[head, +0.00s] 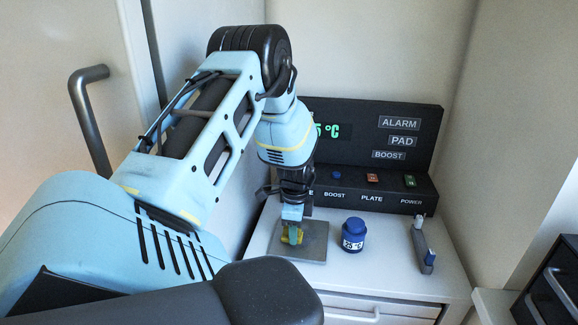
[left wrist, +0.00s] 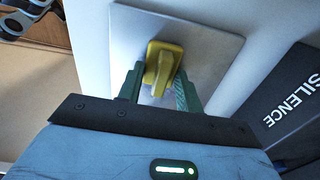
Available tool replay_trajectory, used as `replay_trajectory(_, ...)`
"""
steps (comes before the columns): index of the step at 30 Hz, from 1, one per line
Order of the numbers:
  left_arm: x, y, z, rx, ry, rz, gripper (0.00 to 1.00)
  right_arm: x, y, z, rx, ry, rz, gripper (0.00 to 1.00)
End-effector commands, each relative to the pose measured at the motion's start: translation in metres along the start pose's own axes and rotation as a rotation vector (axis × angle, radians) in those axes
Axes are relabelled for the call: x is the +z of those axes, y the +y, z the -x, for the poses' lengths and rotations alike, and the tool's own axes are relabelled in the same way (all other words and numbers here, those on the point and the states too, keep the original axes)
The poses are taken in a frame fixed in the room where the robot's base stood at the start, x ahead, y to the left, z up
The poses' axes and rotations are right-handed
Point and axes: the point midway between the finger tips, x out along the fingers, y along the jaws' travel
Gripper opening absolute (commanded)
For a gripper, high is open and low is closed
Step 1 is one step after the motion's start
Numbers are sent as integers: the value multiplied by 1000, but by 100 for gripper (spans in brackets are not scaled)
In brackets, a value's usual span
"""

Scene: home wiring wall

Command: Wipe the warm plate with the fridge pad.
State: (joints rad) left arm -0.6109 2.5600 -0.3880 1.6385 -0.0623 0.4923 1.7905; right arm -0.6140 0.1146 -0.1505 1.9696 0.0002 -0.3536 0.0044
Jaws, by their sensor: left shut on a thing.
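The warm plate (head: 314,244) is a flat grey metal square on the white cabinet top; it also fills the upper middle of the left wrist view (left wrist: 212,42). A yellow pad (head: 285,238) is at the plate, upright between the fingers of my left gripper (head: 292,232). In the left wrist view the pad (left wrist: 163,60) sits between the two green fingers, which are shut on it. The pad is over the plate, low and close to it; I cannot tell if they touch.
A black console (head: 365,190) with labelled buttons and a display, partly hidden by my left arm, stands behind the plate. A blue jar (head: 354,236) stands right of the plate. A grey-and-blue handled tool (head: 422,245) is further right. A drawer (head: 385,312) is below.

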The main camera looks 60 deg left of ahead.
Motion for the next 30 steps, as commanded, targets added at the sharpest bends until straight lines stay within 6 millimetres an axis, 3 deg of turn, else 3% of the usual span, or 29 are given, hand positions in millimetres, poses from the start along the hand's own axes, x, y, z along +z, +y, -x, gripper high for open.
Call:
replay_trajectory(10, -7, 0, 0, -1, 0, 0, 17, 2, 1, 0, -1, -4, 6, 0)
replay_trajectory(21, -33, 0, -4, 1, -1, 0, 17, 16, 1, -2, -4, -27, 7, 0)
replay_trajectory(30, -40, 0, -3, 0, 0, 0, 17, 18, 0, -3, -4, -30, 3, 0)
